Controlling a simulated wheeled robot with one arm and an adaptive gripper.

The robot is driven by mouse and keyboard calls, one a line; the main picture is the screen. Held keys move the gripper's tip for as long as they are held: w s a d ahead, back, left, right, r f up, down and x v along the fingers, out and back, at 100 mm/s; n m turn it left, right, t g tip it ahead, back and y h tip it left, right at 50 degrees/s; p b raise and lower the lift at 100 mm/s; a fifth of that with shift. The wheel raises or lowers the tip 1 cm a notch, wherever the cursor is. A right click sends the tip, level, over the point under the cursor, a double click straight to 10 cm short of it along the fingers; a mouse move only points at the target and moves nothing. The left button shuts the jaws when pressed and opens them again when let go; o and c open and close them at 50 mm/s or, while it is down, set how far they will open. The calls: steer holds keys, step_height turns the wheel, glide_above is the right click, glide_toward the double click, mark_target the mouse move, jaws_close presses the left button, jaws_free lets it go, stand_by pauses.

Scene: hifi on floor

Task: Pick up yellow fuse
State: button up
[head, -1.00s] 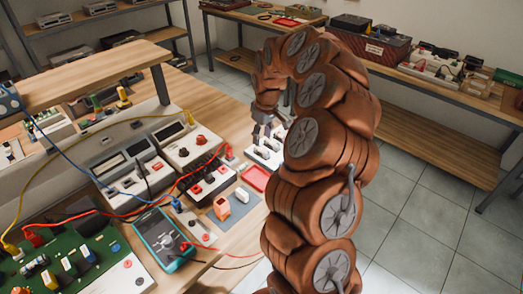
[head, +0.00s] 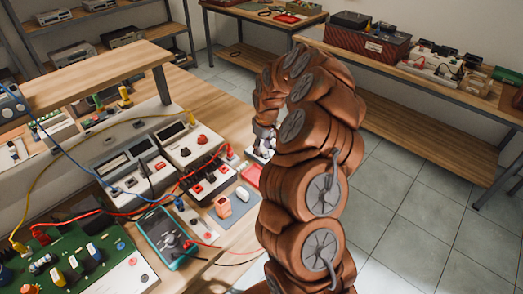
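My gripper (head: 264,138) is at the far right end of the workbench, mostly hidden behind my own brown arm. It is low over or at a white block (head: 260,156), itself partly covered by the arm. I cannot tell whether the fingers are open or shut, or whether they hold anything. No yellow fuse can be made out near the gripper. A small yellow part (head: 57,276) stands on the green circuit board at the lower left, far from the gripper; I cannot tell if it is a fuse.
A red tray (head: 250,175) lies just in front of the white block. A grey mat (head: 232,213) carries an orange piece and a white piece. Meters with cables, including a teal multimeter (head: 165,237), crowd the left. Open tiled floor (head: 420,210) lies right of my arm.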

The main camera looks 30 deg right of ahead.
mark_target(262, 150)
jaws_close()
stand_by(0.3)
steer(key=shift+r+b, duration=1)
steer(key=shift+r, duration=0.55)
steer(key=shift+s+r, duration=0.15)
steer(key=shift+s, duration=0.15)
steer(key=s+r+b, duration=0.1)
steer(key=s+b, duration=0.4)
steer(key=s, duration=1)
steer(key=shift+s+a+r, duration=0.2)
steer(key=shift+a+r, duration=0.05)
steer(key=shift+r, duration=0.05)
